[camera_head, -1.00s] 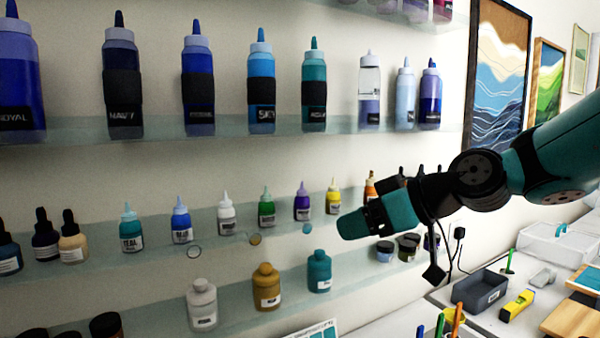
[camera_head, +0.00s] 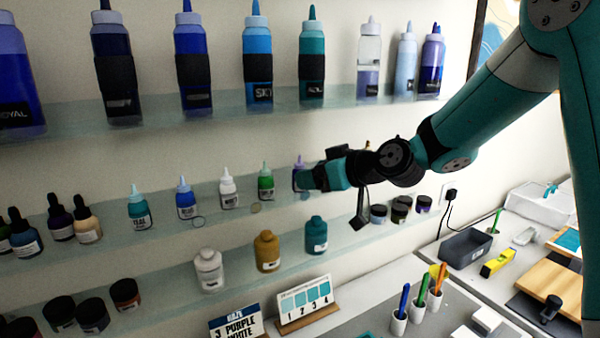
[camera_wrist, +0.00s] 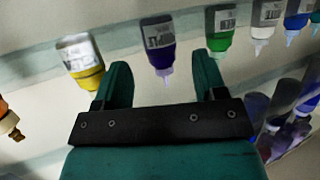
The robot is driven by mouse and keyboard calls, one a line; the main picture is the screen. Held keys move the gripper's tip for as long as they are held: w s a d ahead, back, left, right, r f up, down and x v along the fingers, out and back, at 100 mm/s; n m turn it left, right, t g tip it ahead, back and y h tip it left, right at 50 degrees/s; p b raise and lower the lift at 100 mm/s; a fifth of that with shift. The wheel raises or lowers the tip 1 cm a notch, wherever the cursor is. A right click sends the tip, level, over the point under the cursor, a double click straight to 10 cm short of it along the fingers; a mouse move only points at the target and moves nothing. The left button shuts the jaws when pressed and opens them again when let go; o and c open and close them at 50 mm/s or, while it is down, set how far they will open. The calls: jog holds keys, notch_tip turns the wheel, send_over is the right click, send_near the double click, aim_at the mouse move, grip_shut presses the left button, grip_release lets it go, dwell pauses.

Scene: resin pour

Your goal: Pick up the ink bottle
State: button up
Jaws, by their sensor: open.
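The task does not say which ink bottle. A small purple bottle (camera_head: 298,172) with a pale nozzle stands on the middle shelf, partly hidden behind my gripper (camera_head: 310,180). In the wrist view, which is upside down, the purple bottle (camera_wrist: 158,45) shows between and ahead of the two fingers of my gripper (camera_wrist: 162,72), with clear gaps on both sides. My gripper is open and empty. A green bottle (camera_head: 265,183), a white bottle (camera_head: 227,189) and a blue bottle (camera_head: 186,200) stand in the same row. A yellow bottle (camera_wrist: 80,60) shows beside one finger in the wrist view.
The upper shelf (camera_head: 150,121) holds larger squeeze bottles above my gripper. Below stand a teal jar bottle (camera_head: 316,237), an ochre one (camera_head: 267,252) and a white one (camera_head: 209,270). A card reading "3 PURPLE WHITE" (camera_head: 238,324) stands on the counter near a numbered card (camera_head: 305,300).

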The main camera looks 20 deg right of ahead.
jog(key=p+x, duration=0.1)
jog(key=x, duration=0.3)
jog(key=shift+a+r+p, duration=0.1)
jog(key=shift+r+p, duration=0.05)
jog(key=shift+p, duration=0.25)
jog(key=shift+w+a+f, duration=0.1)
jog(key=shift+w+f, duration=0.1)
jog(key=c, duration=1)
jog(key=shift+s+r+b, duration=0.1)
jog(key=shift+b, duration=0.4)
